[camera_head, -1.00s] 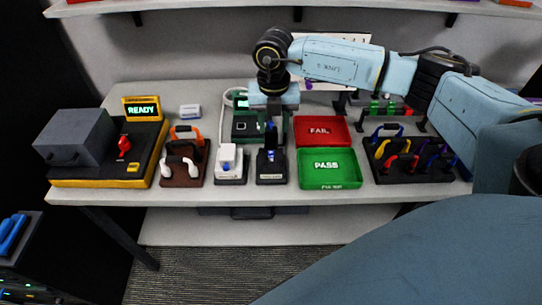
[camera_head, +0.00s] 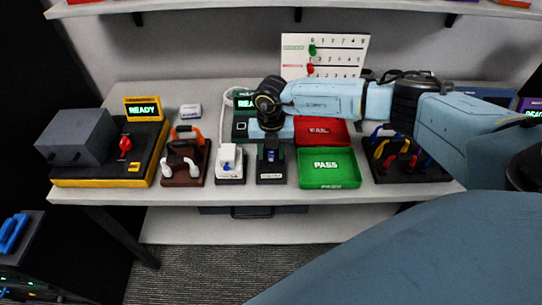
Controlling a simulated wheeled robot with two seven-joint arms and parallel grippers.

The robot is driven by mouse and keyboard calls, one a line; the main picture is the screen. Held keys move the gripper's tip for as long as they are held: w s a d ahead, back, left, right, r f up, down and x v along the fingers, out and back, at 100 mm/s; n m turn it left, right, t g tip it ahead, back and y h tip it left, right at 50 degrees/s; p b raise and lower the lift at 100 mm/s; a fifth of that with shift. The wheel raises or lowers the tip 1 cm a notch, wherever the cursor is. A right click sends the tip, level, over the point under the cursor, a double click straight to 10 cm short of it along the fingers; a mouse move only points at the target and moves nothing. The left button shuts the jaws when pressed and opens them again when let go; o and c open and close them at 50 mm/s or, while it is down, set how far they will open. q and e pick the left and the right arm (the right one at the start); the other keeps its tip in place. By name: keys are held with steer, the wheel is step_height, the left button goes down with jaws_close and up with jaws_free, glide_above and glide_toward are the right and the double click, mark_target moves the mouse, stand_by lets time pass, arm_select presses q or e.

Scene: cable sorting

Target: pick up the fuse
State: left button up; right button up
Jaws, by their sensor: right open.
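A small blue piece (camera_head: 271,155), which looks like the fuse, stands upright in a black holder (camera_head: 271,178) near the front middle of the table. My right gripper (camera_head: 271,148) points down right over it. Its jaws are open, with a finger on either side of the blue piece's top. The wrist hides the area behind, and I cannot tell whether the fingers touch the piece. My left gripper is not in view.
A white device (camera_head: 229,176) stands close on the left, with a brown cable rack (camera_head: 184,177) beyond it. A green PASS tray (camera_head: 328,183) is close on the right, before a red FAIL tray (camera_head: 335,139). A grey box tester (camera_head: 75,137) stands far left.

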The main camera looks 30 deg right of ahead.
mark_target(271, 152)
steer(key=shift+c, duration=0.4)
jaws_close()
steer(key=shift+r, duration=0.1)
step_height(271, 152, up, 13)
steer(key=p, duration=0.1)
steer(key=shift+p, duration=0.3)
stand_by(0.4)
